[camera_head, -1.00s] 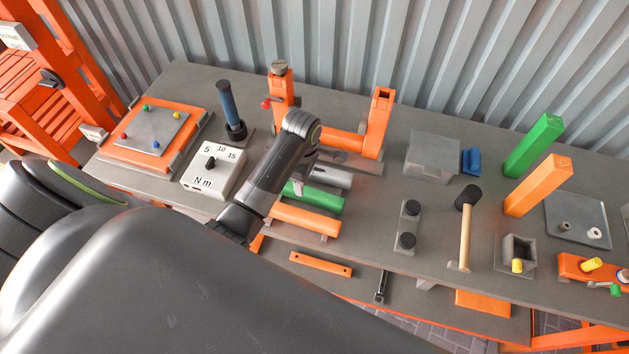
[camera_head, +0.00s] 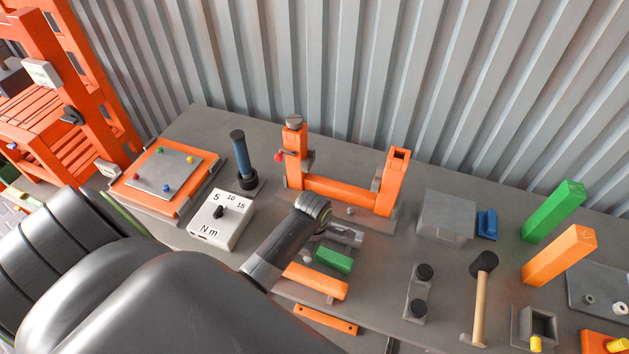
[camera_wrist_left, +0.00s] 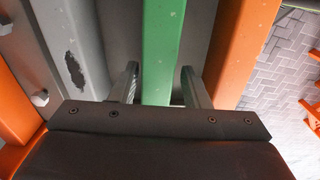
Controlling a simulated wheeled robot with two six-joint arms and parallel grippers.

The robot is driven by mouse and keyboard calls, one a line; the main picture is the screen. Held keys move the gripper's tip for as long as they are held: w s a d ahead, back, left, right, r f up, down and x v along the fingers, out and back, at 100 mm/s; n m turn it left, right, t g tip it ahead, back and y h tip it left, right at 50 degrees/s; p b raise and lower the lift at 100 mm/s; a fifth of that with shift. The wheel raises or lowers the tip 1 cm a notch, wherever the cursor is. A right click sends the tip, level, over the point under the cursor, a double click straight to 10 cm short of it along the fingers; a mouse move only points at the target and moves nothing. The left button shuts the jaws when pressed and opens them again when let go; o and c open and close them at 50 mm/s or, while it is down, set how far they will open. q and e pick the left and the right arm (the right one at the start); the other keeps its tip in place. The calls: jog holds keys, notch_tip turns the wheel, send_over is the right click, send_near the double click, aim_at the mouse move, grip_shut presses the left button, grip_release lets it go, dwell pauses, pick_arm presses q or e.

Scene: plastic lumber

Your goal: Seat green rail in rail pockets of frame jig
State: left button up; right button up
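The green rail (camera_head: 333,260) lies flat on the table behind an orange rail (camera_head: 316,281), partly hidden by my left arm. My left gripper (camera_head: 345,234) is low over it. In the left wrist view the green rail (camera_wrist_left: 164,50) runs between the two fingers of my left gripper (camera_wrist_left: 160,85). The fingers stand apart on either side; firm contact is not visible. The frame jig (camera_head: 340,192) stands behind, with two orange uprights, an orange lower beam and grey brackets at the uprights. My right gripper is not in view.
A torque box (camera_head: 220,220) and a blue-handled tool (camera_head: 242,160) stand left of the jig. A grey block (camera_head: 446,215), a mallet (camera_head: 481,290), and upright green (camera_head: 553,211) and orange (camera_head: 558,255) posts stand right. A corrugated wall closes the back.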

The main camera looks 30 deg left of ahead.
pick_arm(q)
grip_shut()
jog(key=shift+w, duration=0.1)
